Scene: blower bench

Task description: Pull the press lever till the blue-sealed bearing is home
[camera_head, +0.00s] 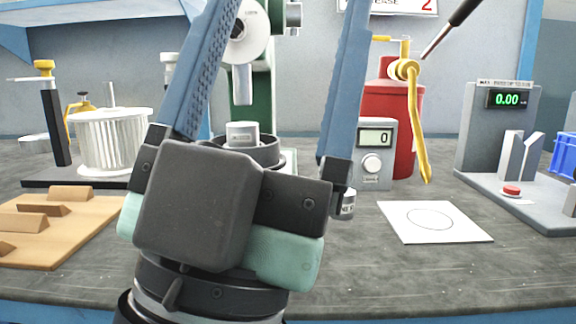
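The press has a green column (264,90) and a pale round wheel (243,35) at its top, behind my gripper. Its pale ram (242,84) points down above a grey metal cylinder (242,133). The cylinder stands in a dark round housing (265,151), partly hidden by my gripper. I cannot make out the blue seal. A slanted rod with a dark grip (463,11) shows at the upper right; I cannot tell whether it is the press lever. My gripper (290,10) is open, its blue fingers wide apart and pointing up, with nothing held. The fingertips reach the picture's top edge.
A red grease drum (388,100) with a yellow hose (413,110) stands right of the press, behind a grey meter (376,152). A white sheet (434,222) lies in front. A runout gauge stand (480,125) is at right, a white finned rotor (112,140) and wooden tray (50,250) at left.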

